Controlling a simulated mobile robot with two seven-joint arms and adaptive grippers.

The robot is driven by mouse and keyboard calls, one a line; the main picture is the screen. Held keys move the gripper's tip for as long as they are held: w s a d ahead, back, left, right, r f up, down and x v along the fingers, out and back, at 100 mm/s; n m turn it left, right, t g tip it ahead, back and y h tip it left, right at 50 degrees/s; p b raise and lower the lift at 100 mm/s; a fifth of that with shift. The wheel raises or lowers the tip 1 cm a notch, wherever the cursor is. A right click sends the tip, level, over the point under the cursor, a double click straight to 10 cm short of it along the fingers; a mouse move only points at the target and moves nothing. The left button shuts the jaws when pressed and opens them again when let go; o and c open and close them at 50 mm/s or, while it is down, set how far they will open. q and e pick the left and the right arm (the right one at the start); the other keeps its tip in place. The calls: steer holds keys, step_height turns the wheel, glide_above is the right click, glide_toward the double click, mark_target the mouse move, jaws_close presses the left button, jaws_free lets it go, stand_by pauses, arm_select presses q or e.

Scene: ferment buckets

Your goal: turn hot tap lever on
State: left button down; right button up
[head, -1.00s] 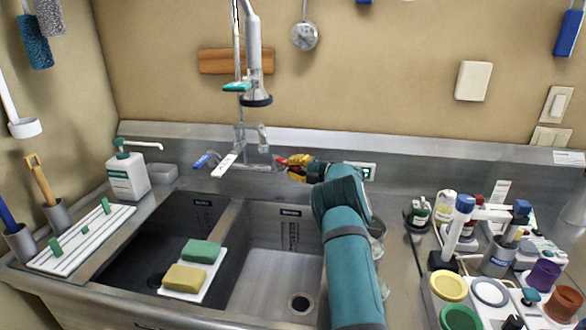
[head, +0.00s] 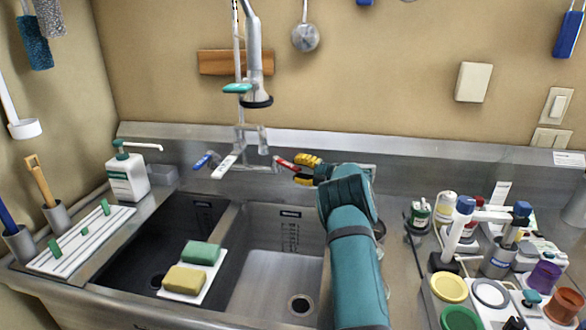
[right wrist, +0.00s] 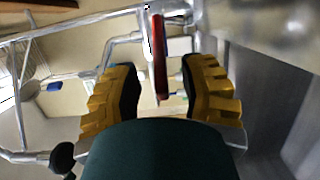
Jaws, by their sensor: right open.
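The red hot tap lever (head: 286,163) sticks out on the right side of the chrome tap (head: 240,160) behind the sinks. My right gripper (head: 299,170) has yellow fingers and is open beside the lever's right end. In the right wrist view the red lever (right wrist: 160,57) lies in the gap between the two spread fingers of the gripper (right wrist: 162,80), with space on both sides. The blue lever (head: 206,159) is on the tap's left side, with a white lever (head: 225,167) near it. My left gripper is not in view.
A spray head (head: 256,98) hangs above the tap. A soap bottle (head: 127,175) stands left of the sinks. Bottles and colored cups (head: 450,287) crowd the right counter.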

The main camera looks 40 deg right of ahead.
steer(key=v, duration=0.9)
steer(key=shift+s, duration=0.35)
